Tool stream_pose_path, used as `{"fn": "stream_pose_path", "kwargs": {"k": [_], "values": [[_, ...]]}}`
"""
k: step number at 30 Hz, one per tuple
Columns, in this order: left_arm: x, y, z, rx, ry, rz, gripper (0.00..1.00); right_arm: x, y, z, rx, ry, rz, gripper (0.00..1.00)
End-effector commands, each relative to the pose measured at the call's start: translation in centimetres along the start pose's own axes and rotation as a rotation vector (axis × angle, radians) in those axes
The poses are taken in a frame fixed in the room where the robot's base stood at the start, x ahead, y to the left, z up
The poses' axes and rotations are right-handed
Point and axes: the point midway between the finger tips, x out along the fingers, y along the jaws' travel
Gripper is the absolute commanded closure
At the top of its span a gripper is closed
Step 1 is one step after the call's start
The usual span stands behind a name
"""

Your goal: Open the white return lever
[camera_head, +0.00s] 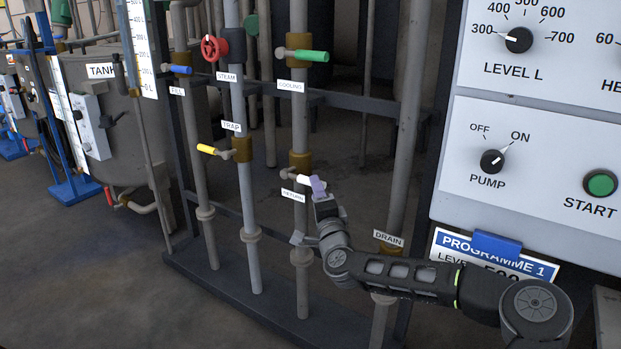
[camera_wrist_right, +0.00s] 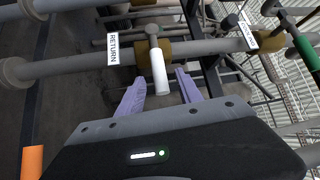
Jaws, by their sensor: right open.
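The white return lever (camera_head: 304,180) sits on a brass valve on the vertical pipe above the RETURN label (camera_head: 293,195). Its handle lies across the pipe. My right gripper (camera_head: 318,188) is at the handle's right end and partly covers it. In the right wrist view the white handle (camera_wrist_right: 159,72) points toward the gap between the two lilac fingers of my right gripper (camera_wrist_right: 157,86). The fingers are apart, one on each side of the handle's end, and I see gaps beside it. My left gripper is not in view.
A green cooling lever (camera_head: 311,56) is above on the same pipe. A yellow trap lever (camera_head: 208,149) and the steam pipe (camera_head: 247,190) stand to the left. The drain pipe (camera_head: 404,150) and control panel (camera_head: 540,150) are to the right.

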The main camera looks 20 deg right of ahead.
Motion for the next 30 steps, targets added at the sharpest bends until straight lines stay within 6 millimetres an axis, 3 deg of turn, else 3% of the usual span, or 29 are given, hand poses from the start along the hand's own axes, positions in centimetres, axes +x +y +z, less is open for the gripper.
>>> {"fn": "stream_pose_path", "kwargs": {"k": [5, 18, 30], "values": [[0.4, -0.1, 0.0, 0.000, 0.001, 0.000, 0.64, 1.2, 0.1, 0.0, 0.001, 0.001, -0.001, 0.58], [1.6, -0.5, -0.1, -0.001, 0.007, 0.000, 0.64, 6.9, 0.1, 0.1, 0.001, 0.000, 0.000, 0.58], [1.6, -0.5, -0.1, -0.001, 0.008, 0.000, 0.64, 7.7, 0.1, 0.1, -0.001, -0.001, 0.001, 0.58]]}}
